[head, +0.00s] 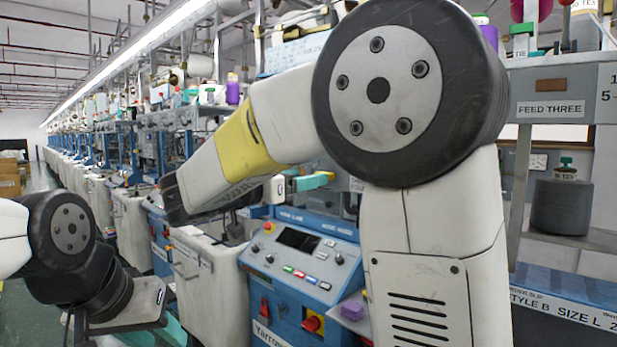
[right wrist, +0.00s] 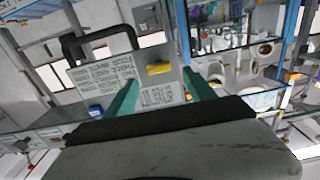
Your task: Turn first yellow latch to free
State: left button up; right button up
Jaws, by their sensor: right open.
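In the right wrist view, a small yellow latch (right wrist: 158,68) sits on a grey panel (right wrist: 112,76) with printed text. My right gripper (right wrist: 160,75) is open, its two teal fingers apart and pointing toward this panel. The latch appears between the fingertips; I cannot tell how far beyond them it is, and no contact shows. In the head view my right arm crosses the middle and its gripper is hidden. My left gripper (head: 172,322) is low at the left, with only part of a teal finger showing, so its opening is unclear. I cannot make out the latch in the head view.
A blue control console (head: 300,270) with a screen and buttons stands below my right arm. A white bin (head: 205,285) is left of it. A black handle (right wrist: 90,40) arches beside the panel. Knitting machines line the aisle; dark cone (head: 562,207) stands at right.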

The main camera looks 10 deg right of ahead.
jog(key=shift+x, duration=2.8)
jog(key=c, duration=1.4)
